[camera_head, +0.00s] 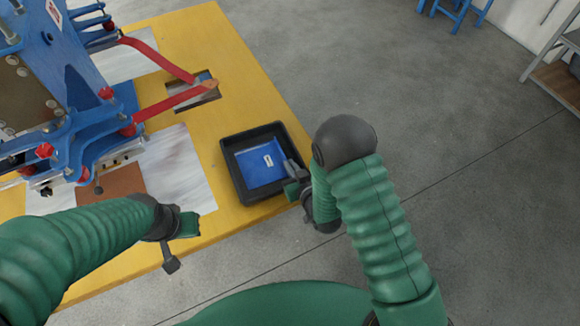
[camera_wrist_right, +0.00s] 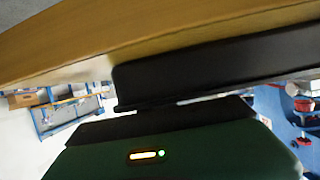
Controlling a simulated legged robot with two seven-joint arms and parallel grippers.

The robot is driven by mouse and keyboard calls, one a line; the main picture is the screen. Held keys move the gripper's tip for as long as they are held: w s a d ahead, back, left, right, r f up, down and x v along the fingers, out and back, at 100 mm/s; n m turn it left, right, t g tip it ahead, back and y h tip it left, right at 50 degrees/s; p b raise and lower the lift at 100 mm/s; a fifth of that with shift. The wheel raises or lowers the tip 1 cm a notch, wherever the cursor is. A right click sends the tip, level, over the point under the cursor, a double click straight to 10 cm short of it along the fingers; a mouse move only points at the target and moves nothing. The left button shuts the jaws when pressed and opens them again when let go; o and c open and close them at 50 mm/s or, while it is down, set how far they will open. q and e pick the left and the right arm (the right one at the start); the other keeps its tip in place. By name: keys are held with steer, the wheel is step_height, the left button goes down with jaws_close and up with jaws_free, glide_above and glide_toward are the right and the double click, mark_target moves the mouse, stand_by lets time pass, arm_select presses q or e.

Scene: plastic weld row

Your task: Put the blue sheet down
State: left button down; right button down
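The blue sheet (camera_head: 252,172) lies in the black tray (camera_head: 237,187) and has a small white label on its face. My right gripper (camera_head: 292,180) is at the tray's right wall, close to the sheet's right edge. Whether it touches the sheet or how far its fingers are apart cannot be told. In the right wrist view, the tray's dark wall (camera_wrist_right: 220,65) runs across just beyond my gripper body; no fingertips or sheet show clearly there. My left gripper (camera_head: 182,243) is open and empty, by the table's front edge, left of the tray.
The yellow table (camera_head: 235,65) carries a blue machine (camera_head: 95,90) with red-handled clamps on the left, reaching towards the tray. Pale sheets (camera_head: 185,165) and a brown plate (camera_head: 112,185) lie near it. Open grey floor (camera_head: 400,80) is to the right of the table.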

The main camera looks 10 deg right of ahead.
steer(key=shift+d, duration=0.3)
steer(key=shift+s+f, duration=0.1)
steer(key=shift+f, duration=0.1)
steer(key=c, duration=2)
jaws_free()
arm_select(q)
steer(key=shift+s+d+f, duration=0.1)
arm_select(e)
steer(key=shift+o, duration=0.4)
steer(key=shift+a, duration=0.25)
steer(key=shift+s, duration=0.1)
